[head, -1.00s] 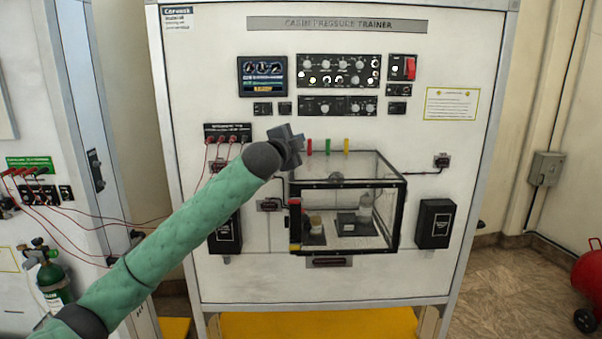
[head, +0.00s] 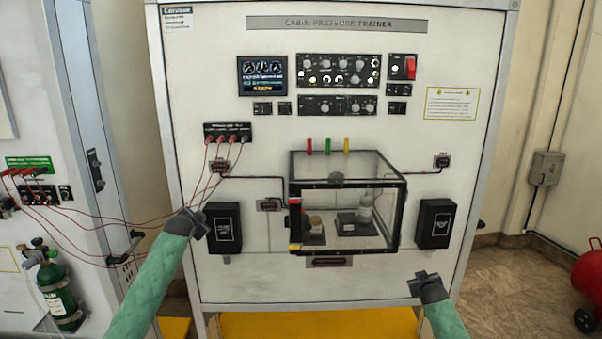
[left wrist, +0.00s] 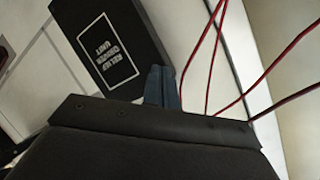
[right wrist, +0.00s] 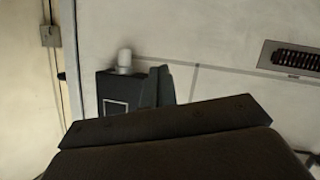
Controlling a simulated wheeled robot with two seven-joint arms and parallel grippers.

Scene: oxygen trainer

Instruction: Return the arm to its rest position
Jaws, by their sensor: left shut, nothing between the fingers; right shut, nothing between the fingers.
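My left arm comes in from the lower left in the head view, with the left gripper (head: 202,225) in front of the trainer panel beside the left black box (head: 224,229). In the left wrist view its fingers (left wrist: 162,86) are together and empty, near that box. My right gripper (head: 424,276) is low at the right, below the right black box (head: 436,224). In the right wrist view its fingers (right wrist: 158,87) are together and empty. The cabin pressure trainer panel (head: 260,285) stands upright behind both grippers.
A clear chamber (head: 382,170) with black edges is mounted at the panel's middle. Red cables (head: 150,222) run from the panel's sockets leftward to the neighbouring panel. A green cylinder (head: 60,297) stands at the left. A red tank (head: 590,280) is on the floor at the right.

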